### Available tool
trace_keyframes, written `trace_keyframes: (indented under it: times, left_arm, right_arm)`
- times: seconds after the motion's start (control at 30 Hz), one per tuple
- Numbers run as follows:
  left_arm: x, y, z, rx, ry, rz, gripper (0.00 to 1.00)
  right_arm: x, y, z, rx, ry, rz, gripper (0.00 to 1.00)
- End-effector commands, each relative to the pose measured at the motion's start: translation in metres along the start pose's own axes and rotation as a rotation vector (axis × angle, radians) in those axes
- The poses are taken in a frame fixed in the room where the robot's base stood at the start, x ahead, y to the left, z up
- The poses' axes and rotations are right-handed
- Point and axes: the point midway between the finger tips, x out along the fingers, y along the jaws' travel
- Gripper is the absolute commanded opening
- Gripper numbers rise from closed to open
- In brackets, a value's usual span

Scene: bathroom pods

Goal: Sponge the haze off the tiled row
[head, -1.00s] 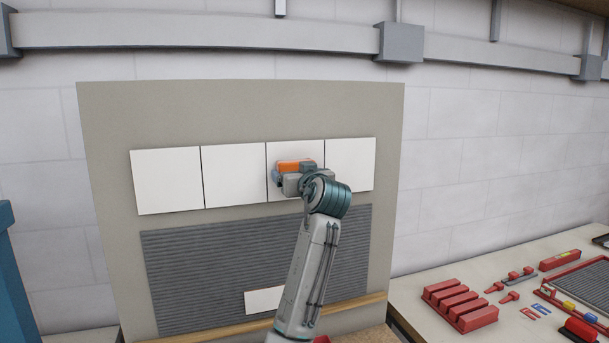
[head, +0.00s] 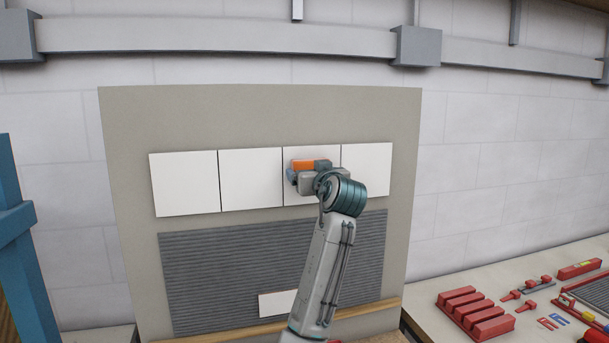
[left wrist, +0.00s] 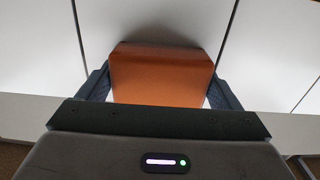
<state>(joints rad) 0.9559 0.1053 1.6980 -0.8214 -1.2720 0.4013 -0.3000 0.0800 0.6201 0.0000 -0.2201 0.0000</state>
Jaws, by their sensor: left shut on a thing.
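A row of white tiles (head: 184,184) runs across the upper part of an upright grey-beige board. I cannot make out any haze on them. My left gripper (head: 308,171) is shut on an orange sponge (head: 303,165) at the third tile from the left. In the left wrist view the sponge (left wrist: 160,74) sits between the two fingers, facing the tiles, with a dark shadow behind it. I cannot tell whether it touches the tile. The gripper and arm hide part of that tile. My right gripper is not in view.
Below the row is a grey ridged panel (head: 220,270) with one loose white tile (head: 277,303) low on it, above a wooden ledge (head: 240,329). A bench (head: 430,290) with red blocks (head: 476,312) and small tools stands right. A blue post (head: 25,250) stands left.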

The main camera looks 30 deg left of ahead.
Motion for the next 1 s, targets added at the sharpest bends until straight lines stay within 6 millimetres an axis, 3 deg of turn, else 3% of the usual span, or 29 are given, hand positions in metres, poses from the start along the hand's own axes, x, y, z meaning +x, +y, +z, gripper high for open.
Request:
trace_keyframes:
  times: [1.0]
  left_arm:
    - [0.0, 0.059, 0.001, 0.0, -0.001, 0.001, 0.68]
  right_arm:
    - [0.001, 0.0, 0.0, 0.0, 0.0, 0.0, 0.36]
